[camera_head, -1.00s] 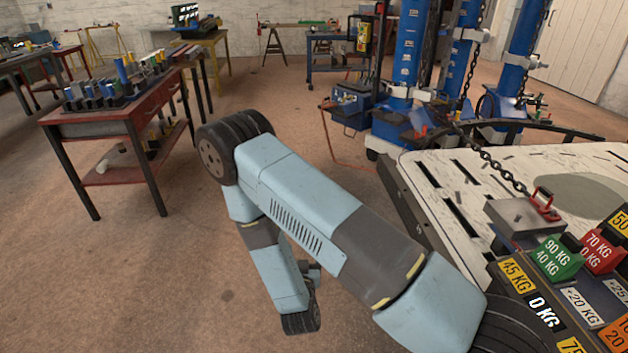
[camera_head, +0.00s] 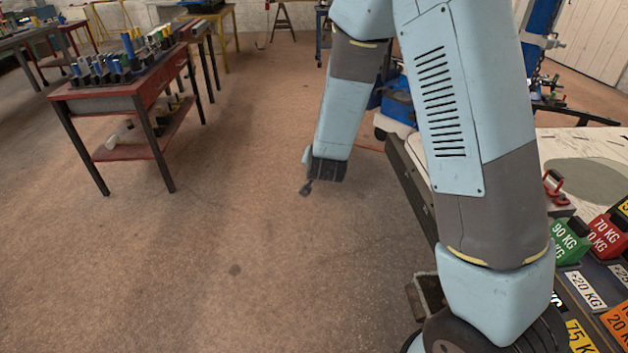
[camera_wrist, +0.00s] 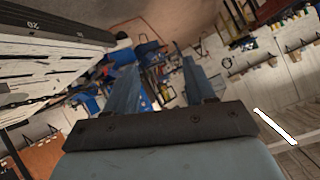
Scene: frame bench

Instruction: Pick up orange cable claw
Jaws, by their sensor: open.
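My gripper (camera_wrist: 160,62) is open, with two blue fingers apart and nothing between them in the wrist view. In the head view my arm reaches up out of the top edge and comes back down, with its dark end (camera_head: 325,170) hanging over bare floor. I cannot pick out an orange cable claw in either view. A thin orange cable (camera_head: 371,150) lies on the floor behind my arm, partly hidden.
A red workbench (camera_head: 105,92) with several coloured tools stands at the left. A white-topped bench (camera_head: 580,143) and several labelled weights, including a green one (camera_head: 570,243), are close at the right. The floor between is clear.

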